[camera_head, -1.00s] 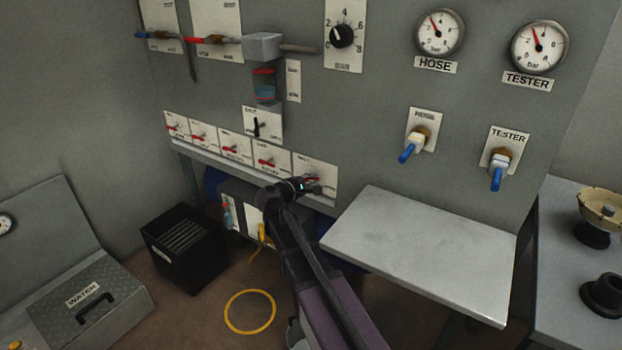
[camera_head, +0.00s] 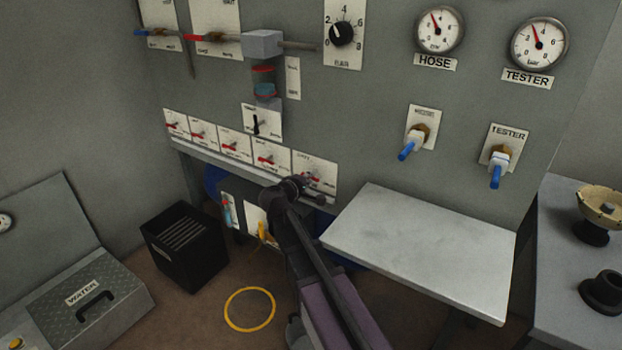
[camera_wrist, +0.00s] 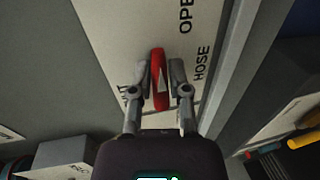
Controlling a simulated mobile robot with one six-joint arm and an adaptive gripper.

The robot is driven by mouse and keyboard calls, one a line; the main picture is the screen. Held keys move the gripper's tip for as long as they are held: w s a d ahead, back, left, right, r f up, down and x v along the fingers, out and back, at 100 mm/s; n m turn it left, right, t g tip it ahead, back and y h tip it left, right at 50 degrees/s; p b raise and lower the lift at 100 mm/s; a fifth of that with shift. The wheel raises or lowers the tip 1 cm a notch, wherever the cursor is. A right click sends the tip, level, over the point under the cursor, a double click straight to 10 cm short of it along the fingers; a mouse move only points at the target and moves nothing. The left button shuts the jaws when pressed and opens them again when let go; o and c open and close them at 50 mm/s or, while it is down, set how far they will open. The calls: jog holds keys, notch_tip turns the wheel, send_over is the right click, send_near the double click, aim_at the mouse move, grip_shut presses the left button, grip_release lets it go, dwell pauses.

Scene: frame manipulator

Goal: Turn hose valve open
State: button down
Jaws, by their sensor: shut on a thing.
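The hose valve's red handle (camera_wrist: 159,85) carries a white triangle and sits on a white plate (camera_wrist: 112,22). In the wrist view the plate reads OPEN at upper right, HOSE at right and a partly hidden word at left. My gripper (camera_wrist: 160,76) has one finger on each side of the handle, shut on it. The handle points up in that picture, between the two end words. In the head view the valve plate (camera_head: 318,163) is the rightmost of the lower row. My wrist covers part of it, and the fingertips are hard to make out.
A metal shelf (camera_head: 425,250) juts out to the right of my arm. Several similar red-handled valves (camera_head: 231,147) line the panel at left. Two blue-handled taps (camera_head: 408,148) are at upper right. A black bin (camera_head: 185,250) and yellow ring (camera_head: 250,309) are on the floor.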

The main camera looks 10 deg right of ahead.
jog(key=shift+s, duration=0.1)
jog(key=c, duration=0.6)
grip_release()
jog(key=shift+n, duration=0.3)
